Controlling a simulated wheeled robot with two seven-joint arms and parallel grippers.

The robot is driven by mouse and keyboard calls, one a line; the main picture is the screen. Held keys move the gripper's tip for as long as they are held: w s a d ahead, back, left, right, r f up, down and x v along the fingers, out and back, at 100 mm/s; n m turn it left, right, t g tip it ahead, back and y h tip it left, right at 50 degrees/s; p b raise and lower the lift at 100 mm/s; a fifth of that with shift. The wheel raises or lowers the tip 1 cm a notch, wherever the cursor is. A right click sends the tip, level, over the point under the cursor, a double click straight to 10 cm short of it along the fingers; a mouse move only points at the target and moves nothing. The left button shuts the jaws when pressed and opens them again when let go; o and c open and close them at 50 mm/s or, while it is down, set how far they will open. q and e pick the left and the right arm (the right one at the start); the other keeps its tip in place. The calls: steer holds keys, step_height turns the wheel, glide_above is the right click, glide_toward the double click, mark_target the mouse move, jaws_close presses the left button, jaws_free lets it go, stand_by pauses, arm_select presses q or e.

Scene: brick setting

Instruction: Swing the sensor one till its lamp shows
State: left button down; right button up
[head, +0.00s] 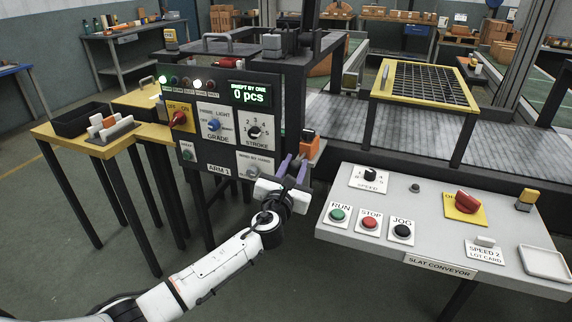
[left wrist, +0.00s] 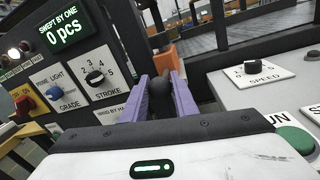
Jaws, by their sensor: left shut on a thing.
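An orange block (head: 309,143), possibly the sensor, sits at the right edge of the black ARM 1 panel (head: 218,168). It also shows in the left wrist view (left wrist: 165,59). My left gripper (head: 292,168) is just below and left of it, at the panel's right side. In the left wrist view its purple fingers (left wrist: 160,92) are shut on a dark rounded piece (left wrist: 159,78), mostly hidden between them. I cannot tell how that piece joins the orange block. A row of small lamps (head: 186,82) tops the panel; some look lit, their labels too small to read.
The panel has a red switch (head: 179,118), a blue GRADE knob (head: 214,125), a STROKE knob (head: 254,132) and a display (head: 249,93) reading 0 pcs. The slat conveyor desk (head: 440,225) stands close to the right. Slats (head: 350,120) lie behind.

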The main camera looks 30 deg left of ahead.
arm_select(q)
steer(key=c, duration=1.4)
jaws_free()
steer(key=shift+c, duration=0.2)
steer(key=p+v, duration=0.1)
steer(key=v, duration=0.9)
steer(key=shift+s, duration=0.2)
